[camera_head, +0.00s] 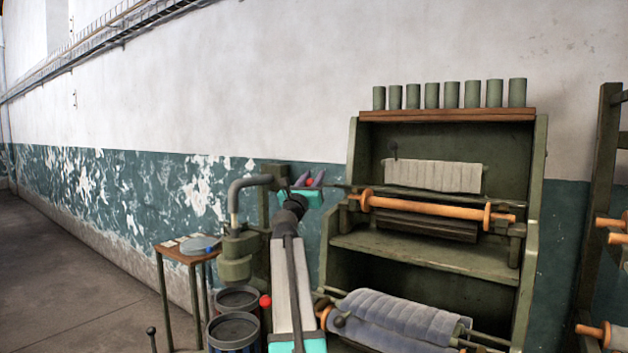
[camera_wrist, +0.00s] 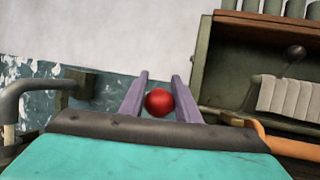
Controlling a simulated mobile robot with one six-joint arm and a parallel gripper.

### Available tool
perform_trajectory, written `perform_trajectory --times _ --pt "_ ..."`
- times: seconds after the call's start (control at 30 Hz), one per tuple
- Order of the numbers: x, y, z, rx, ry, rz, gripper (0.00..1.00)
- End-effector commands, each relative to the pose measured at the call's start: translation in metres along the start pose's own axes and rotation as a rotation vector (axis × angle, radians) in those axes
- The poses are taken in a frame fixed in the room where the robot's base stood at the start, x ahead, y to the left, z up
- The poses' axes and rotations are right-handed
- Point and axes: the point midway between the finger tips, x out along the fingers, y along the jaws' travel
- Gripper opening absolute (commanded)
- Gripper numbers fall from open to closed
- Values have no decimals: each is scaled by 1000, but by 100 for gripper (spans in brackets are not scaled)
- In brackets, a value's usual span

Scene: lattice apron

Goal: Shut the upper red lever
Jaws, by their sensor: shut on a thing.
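The upper red lever's round red knob (camera_wrist: 158,101) sits between the two purple fingers of my gripper (camera_wrist: 160,76) in the wrist view. The gripper is shut on this knob. In the head view the gripper (camera_head: 309,178) is beside the left side of the green machine, and a small red part of the knob (camera_head: 310,182) shows between the fingers. The lever's rod is hidden. A second red knob (camera_head: 265,301) is lower down, left of my arm.
The green machine (camera_head: 345,242) carries an orange-ended roller (camera_head: 430,206) and several green cylinders along its top. A bent grey pipe (camera_head: 236,198), dark drums (camera_head: 233,330) and a small table (camera_head: 167,251) are to the left. The floor (camera_head: 60,270) at far left is clear.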

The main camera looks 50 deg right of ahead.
Motion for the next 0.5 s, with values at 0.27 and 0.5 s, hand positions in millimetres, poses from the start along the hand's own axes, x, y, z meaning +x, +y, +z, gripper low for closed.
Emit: perform_trajectory --times 0.27,0.5 --pt "-2 6 2 2 -3 11 47" --pt "-2 3 1 1 -1 7 47"
